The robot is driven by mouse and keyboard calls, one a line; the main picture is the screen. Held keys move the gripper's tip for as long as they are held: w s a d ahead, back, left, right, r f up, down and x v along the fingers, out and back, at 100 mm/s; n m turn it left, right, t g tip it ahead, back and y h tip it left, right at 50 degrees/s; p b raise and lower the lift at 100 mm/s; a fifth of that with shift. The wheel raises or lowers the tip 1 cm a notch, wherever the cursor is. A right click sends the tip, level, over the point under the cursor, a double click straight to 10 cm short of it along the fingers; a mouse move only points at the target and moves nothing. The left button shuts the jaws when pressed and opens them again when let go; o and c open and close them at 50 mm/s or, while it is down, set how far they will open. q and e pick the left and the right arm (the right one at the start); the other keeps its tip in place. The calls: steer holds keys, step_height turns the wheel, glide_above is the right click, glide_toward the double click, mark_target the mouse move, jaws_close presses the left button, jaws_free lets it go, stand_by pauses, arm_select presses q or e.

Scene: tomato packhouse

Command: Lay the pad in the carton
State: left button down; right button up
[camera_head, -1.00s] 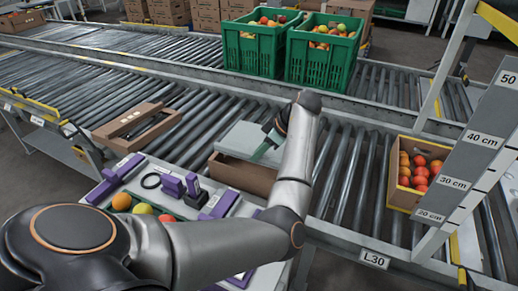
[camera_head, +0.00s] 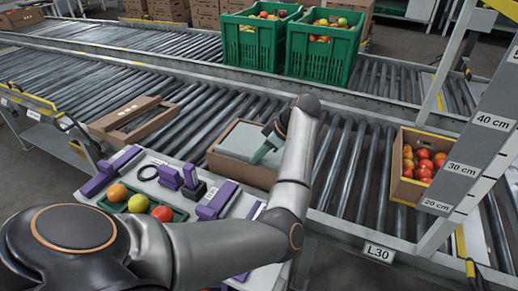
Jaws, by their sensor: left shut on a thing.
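The pad (camera_head: 236,143) is a flat pale grey sheet at the centre of the head view. It sits within the rim of the open brown carton (camera_head: 240,172), close to rim level. I cannot tell whether it rests on anything inside. My left gripper (camera_head: 262,153) is shut on the pad at its right part, with green fingers showing. The forearm hides the carton's right end. The carton stands on the near roller conveyor (camera_head: 338,165). My right gripper is not in view.
A tool tray with purple holders (camera_head: 217,199) and several fruits is in front of the carton. A flat brown frame (camera_head: 130,122) lies left. A tomato carton (camera_head: 405,190) and a height gauge (camera_head: 463,168) stand right. Green crates (camera_head: 253,48) are behind.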

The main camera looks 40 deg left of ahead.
arm_select(q)
steer(key=shift+d+f+p, duration=0.15)
steer(key=shift+f+p, duration=0.05)
steer(key=shift+p, duration=0.25)
stand_by(0.5)
steer(key=c, duration=0.7)
jaws_free()
steer(key=shift+s, duration=0.1)
steer(key=c, duration=0.3)
